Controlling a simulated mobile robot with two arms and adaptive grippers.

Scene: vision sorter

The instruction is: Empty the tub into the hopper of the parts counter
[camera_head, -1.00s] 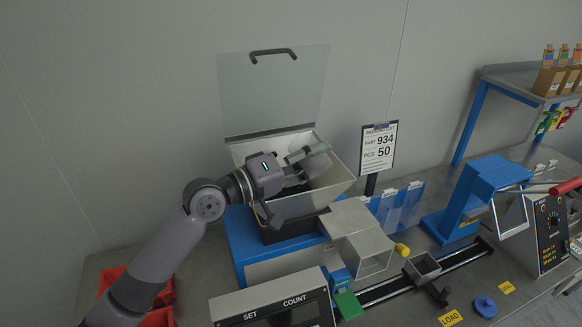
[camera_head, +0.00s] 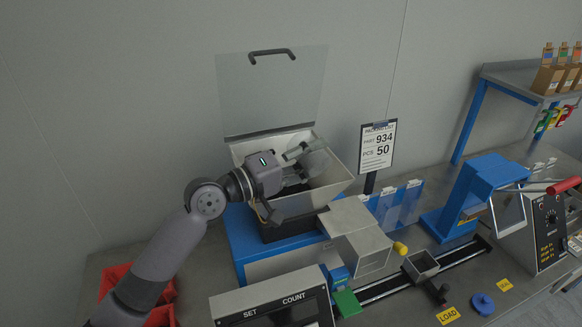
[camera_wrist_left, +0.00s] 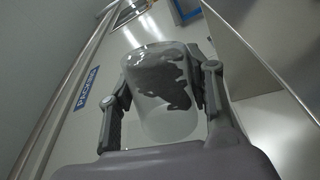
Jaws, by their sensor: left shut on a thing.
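My left gripper (camera_head: 290,178) is shut on a translucent tub (camera_head: 314,162) and holds it tilted inside the open mouth of the hopper (camera_head: 333,186). In the left wrist view the tub (camera_wrist_left: 163,118) sits between the two fingers, gripped on both sides. Dark irregular patches show through its wall; I cannot tell whether they are parts or something behind it. The hopper's clear lid (camera_head: 272,95) stands raised behind it. The hopper belongs to the blue-based parts counter (camera_head: 243,250). The hopper floor is largely hidden by my gripper and the tub. My right gripper is out of view.
A packing list sign (camera_head: 377,148) stands right of the hopper. A grey chute (camera_head: 365,250) and a small cup on a rail (camera_head: 421,264) lie in front. The count display (camera_head: 272,305) is at the near edge. Red bins (camera_head: 118,280) sit lower left, a blue press (camera_head: 480,190) right.

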